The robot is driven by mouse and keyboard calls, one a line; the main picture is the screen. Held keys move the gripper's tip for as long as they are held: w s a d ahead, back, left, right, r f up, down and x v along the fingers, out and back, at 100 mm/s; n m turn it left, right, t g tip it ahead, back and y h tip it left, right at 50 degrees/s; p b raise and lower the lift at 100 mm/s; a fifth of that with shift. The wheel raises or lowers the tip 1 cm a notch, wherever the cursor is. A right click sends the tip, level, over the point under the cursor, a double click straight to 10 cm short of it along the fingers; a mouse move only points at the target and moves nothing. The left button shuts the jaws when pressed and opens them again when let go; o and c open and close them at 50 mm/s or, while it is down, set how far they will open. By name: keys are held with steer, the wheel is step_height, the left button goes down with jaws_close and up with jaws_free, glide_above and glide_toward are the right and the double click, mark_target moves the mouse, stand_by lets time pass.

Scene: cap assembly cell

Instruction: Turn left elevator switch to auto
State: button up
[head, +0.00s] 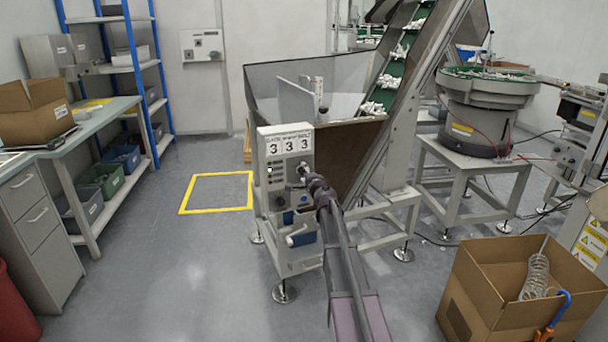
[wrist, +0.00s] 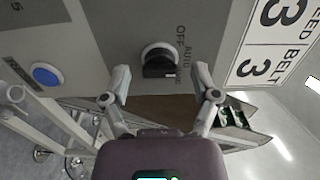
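I cannot tell which mark the switch points to. My gripper (wrist: 161,76) is open, with one finger on each side of the switch and clear panel between them. In the head view my gripper (head: 306,174) is close to the panel's right side.
A blue button (wrist: 46,75) sits on the panel near the switch. The inclined elevator (head: 408,90) and hopper (head: 335,75) stand behind the box. A cardboard box (head: 500,290) is at front right. Floor is free around the yellow square (head: 218,175).

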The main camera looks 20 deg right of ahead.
steer(key=shift+s, duration=0.1)
steer(key=s, duration=1.2)
steer(key=shift+a, duration=0.2)
stand_by(0.5)
steer(key=s+a+f+n+g+y, duration=0.2)
steer(key=s+a+f+n+g, duration=0.15)
steer(key=a, duration=0.45)
steer(key=s+a+f+n+g+y, duration=0.2)
steer(key=a+f+n+y, duration=0.1)
steer(key=a+n, duration=0.3)
steer(key=s+a+f+n+g+y, duration=0.2)
steer(key=s+a+f+n+g, duration=0.1)
steer(key=a, duration=0.6)
steer(key=s+a+f+n+g+h, duration=0.25)
steer(key=s+f+g, duration=0.2)
steer(key=s, duration=0.55)
steer(key=s+a+f+n+g+h, duration=0.1)
steer(key=s+f+n+g+h, duration=0.3)
steer(key=s, duration=0.6)
step_height(320, 180, up, 28)
steer(key=g+p, duration=0.1)
steer(key=p, duration=2.7)
steer(key=shift+a+m+p, duration=0.2)
steer(key=shift+m+p, duration=0.1)
